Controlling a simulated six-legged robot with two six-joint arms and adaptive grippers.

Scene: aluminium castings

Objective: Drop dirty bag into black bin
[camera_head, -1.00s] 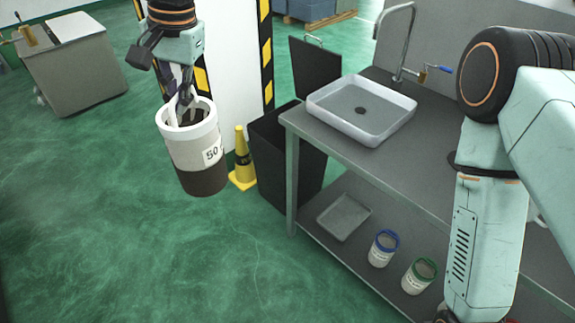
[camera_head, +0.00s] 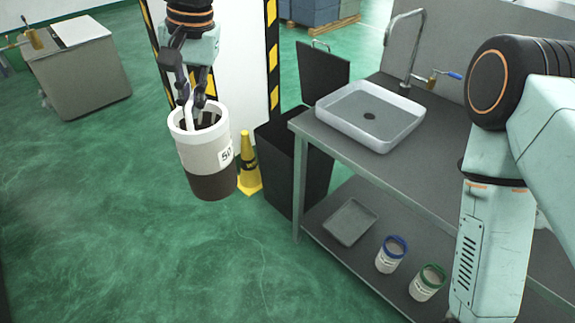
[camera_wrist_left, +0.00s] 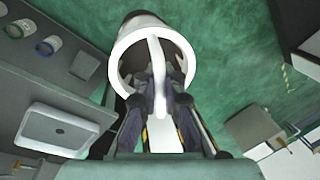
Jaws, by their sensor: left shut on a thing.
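The dirty bag (camera_head: 203,152) is a cylinder with a white upper part, a brown lower part, a printed label and a white strap across its open top. It hangs nearly upright in my left gripper (camera_head: 193,103), which is shut on the strap. In the left wrist view the bag's white rim (camera_wrist_left: 119,62) surrounds my left fingertips (camera_wrist_left: 160,88). The black bin (camera_head: 276,165) stands on the floor to the right of the bag, its dark lid (camera_head: 323,76) raised behind it. The bag is apart from the bin. My right gripper is out of view.
A yellow cone (camera_head: 248,172) stands between the bag and the bin. A grey table (camera_head: 400,160) with a white sink (camera_head: 345,121) adjoins the bin on the right. A striped pillar (camera_head: 272,55) rises behind.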

